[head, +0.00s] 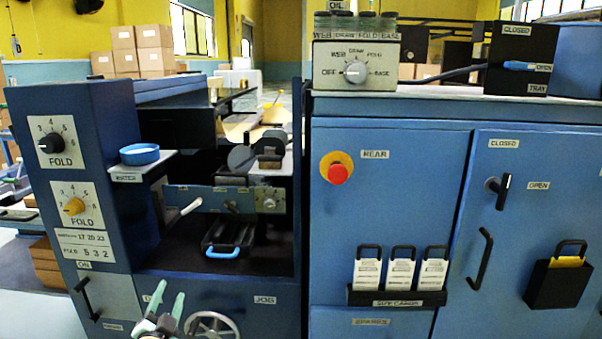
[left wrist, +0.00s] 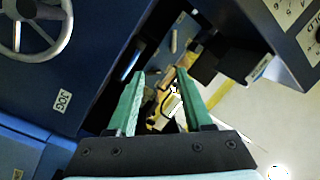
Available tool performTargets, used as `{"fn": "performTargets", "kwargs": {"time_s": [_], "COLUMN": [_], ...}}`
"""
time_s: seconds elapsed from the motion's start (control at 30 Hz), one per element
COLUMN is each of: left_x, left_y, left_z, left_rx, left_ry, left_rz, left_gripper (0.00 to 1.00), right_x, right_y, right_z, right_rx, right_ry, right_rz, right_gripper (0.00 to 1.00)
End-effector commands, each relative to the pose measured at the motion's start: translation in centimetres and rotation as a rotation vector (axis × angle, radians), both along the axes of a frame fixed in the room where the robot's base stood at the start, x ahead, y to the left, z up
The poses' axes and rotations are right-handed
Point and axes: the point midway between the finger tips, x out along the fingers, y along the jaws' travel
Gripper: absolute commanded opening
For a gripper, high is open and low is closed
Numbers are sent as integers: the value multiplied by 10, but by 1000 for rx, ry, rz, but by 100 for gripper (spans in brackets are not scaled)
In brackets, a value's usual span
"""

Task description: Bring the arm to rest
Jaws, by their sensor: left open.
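My left gripper (head: 171,290) shows at the bottom of the head view, left of centre, in front of the lower part of the blue machine (head: 240,300). Its two green fingers point up and stand apart, with nothing between them. In the left wrist view the gripper (left wrist: 160,73) is also open and empty. Beyond its fingers are a dark recess and a yellow and black shape, too blurred to name. Most of my left arm is below the picture. My right gripper is not in view.
Above are a blue-handled tray (head: 222,252) and a shelf with a blue dish (head: 139,154). A red button (head: 338,174) is on the right cabinet.

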Motion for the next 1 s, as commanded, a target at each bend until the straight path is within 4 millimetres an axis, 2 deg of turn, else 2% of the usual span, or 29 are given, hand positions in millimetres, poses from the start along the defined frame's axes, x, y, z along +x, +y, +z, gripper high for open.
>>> {"fn": "performTargets", "kwargs": {"time_s": [0.03, 0.17, 0.27, 0.4, 0.5, 0.63, 0.8, 0.87, 1.0], "left_x": [-14, -53, -93, -160, -203, -253, -312, -310, -313], "left_y": [-6, -24, -43, -76, -98, -123, -152, -149, -146], "left_z": [-15, -54, -85, -124, -141, -154, -160, -142, -125], "left_rx": [-30, -134, -237, -411, -527, -658, -817, -816, -816], "left_ry": [26, 105, 182, 315, 403, 506, 632, 632, 649], "left_rz": [-12, -44, -73, -111, -128, -140, -143, -136, -117], "left_gripper": [51, 51, 51, 51, 51, 51, 51, 51, 51], "right_x": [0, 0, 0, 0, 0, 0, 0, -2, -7], "right_y": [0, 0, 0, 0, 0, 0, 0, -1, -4], "right_z": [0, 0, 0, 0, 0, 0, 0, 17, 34], "right_rx": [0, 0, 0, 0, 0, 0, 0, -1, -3], "right_ry": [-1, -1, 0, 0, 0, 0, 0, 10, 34], "right_rz": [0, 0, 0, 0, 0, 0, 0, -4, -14], "right_gripper": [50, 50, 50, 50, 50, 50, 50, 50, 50]}}
